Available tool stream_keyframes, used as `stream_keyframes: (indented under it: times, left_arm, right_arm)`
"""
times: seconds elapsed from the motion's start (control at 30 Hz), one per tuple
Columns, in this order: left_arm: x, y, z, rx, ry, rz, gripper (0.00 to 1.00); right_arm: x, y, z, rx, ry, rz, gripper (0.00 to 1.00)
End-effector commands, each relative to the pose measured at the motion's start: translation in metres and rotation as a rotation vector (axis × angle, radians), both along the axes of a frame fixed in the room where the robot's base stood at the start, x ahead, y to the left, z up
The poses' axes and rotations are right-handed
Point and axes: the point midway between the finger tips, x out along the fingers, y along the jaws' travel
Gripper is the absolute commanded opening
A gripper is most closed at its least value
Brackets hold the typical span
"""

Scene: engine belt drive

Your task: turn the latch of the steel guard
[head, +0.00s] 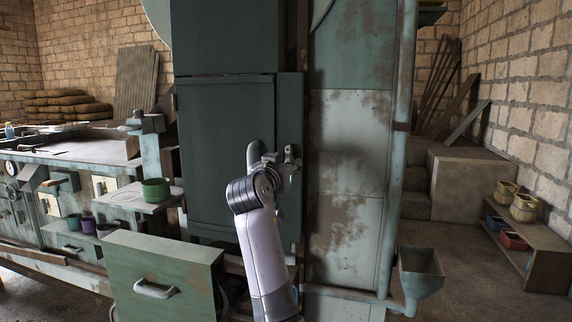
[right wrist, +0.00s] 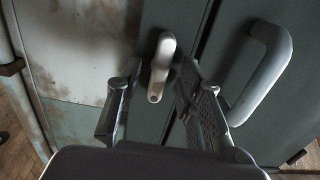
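The steel guard (head: 226,120) is a dark grey-green panel in the middle of the head view. Its latch (head: 290,153) is a small pale lever at the panel's right edge. In the right wrist view the latch (right wrist: 162,62) points towards the camera and down, beside a curved grey handle (right wrist: 265,70). My right gripper (head: 277,169) is at the latch; in the right wrist view its fingers (right wrist: 154,84) are apart, one on each side of the latch, with gaps visible. Contact is not visible. My left gripper is out of view.
A green drawer front (head: 182,258) with a handle juts out at lower left, below a small shelf holding a green pot (head: 155,190). A pale funnel (head: 420,270) is at lower right. Open floor lies at the right, before a low pot bench (head: 535,235).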

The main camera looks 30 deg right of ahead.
Motion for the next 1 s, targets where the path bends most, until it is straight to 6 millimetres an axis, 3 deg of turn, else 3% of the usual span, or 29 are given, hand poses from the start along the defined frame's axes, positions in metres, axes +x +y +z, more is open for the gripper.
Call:
stream_keyframes:
  times: [0.5,0.7,1.0]
  left_arm:
    - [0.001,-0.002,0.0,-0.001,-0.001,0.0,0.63]
    - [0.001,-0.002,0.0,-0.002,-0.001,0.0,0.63]
    - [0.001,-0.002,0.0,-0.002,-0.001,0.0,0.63]
  right_arm:
    - [-0.062,0.075,-0.001,0.003,0.0,0.004,0.34]
    - [-0.073,0.087,-0.001,0.001,0.0,0.002,0.34]
    - [-0.074,0.088,-0.001,0.001,0.0,0.001,0.34]
